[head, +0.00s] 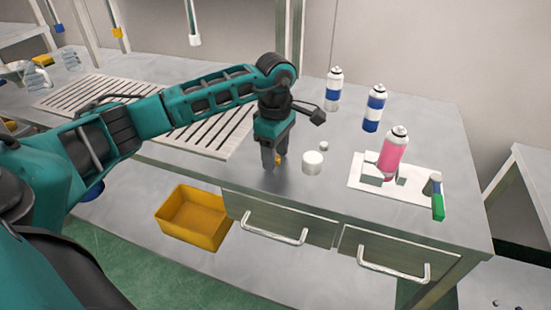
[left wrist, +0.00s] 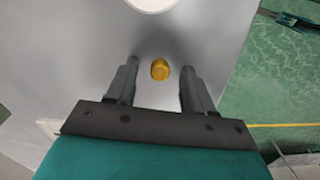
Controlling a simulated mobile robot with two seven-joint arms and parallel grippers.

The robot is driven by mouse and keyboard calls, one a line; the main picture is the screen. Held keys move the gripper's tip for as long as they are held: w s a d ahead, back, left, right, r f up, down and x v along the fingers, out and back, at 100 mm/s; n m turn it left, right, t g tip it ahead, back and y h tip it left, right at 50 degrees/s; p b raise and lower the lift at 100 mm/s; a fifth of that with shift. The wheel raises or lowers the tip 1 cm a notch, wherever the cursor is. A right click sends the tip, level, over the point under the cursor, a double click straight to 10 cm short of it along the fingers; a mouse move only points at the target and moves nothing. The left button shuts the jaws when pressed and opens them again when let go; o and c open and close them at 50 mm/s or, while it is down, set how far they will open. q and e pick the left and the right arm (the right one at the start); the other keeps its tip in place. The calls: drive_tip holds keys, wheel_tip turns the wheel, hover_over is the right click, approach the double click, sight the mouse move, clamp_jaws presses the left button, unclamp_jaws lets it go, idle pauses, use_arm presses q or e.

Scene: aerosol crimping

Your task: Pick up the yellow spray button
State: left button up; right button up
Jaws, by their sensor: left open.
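The yellow spray button (left wrist: 160,69) is a small round piece on the grey bench top. In the left wrist view it lies between the fingertips of my left gripper (left wrist: 157,78), with a gap on both sides. In the head view my left gripper (head: 273,164) points down over the bench near its front edge. A bit of the yellow button (head: 278,158) shows at its fingers, which partly hide it. The left gripper is open and holds nothing. My right gripper is in neither view.
A white round cap (head: 312,162) stands just right of the left gripper, with a smaller white piece (head: 323,146) behind it. Two blue-white cans (head: 333,90) (head: 374,109) stand behind.

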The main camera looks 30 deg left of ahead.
use_arm(q)
clamp_jaws()
drive_tip(key=shift+r, duration=0.15)
idle(0.4)
